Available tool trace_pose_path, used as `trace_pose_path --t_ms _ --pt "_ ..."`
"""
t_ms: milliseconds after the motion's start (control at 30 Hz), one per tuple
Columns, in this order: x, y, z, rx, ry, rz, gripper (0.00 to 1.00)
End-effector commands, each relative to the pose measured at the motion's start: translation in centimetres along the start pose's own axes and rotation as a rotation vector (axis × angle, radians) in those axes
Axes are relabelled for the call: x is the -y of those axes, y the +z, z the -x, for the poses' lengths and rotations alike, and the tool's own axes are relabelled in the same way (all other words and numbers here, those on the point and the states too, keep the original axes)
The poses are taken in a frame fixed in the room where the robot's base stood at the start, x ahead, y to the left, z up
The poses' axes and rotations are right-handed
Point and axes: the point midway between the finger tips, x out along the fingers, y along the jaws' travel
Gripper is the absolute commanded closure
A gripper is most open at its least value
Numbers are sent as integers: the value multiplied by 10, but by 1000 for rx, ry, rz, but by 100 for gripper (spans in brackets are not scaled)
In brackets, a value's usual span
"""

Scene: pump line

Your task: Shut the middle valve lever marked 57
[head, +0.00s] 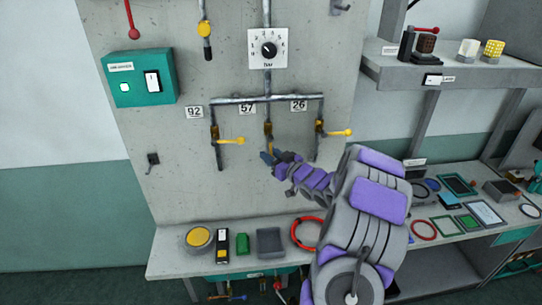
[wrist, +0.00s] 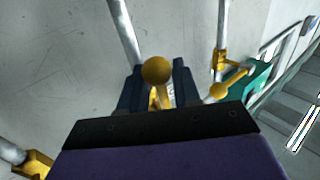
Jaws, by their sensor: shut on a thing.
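The middle valve lever (head: 269,148), under the plate marked 57 (head: 247,108), is yellow and points down along its vertical pipe. My gripper (head: 268,157) is at its lower end, in front of the concrete panel. In the wrist view the lever's round yellow knob (wrist: 157,70) stands out between the dark jaws of my gripper (wrist: 157,90), which are shut on the lever. The jaws hide part of the handle.
The lever under 92 (head: 231,140) and the lever under 26 (head: 339,133) both stick out sideways to the right, close on either side. A teal switch box (head: 139,78) is at the left. A bench (head: 170,268) with several loose items runs below.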

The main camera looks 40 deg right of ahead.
Motion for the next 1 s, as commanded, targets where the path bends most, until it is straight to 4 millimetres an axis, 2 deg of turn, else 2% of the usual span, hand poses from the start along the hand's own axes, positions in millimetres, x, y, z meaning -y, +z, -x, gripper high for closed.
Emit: trace_pose_path --t_ms 467,1000 --pt "-6 -4 4 57 -1 94 100" --pt "-31 -15 21 325 -1 489 100"
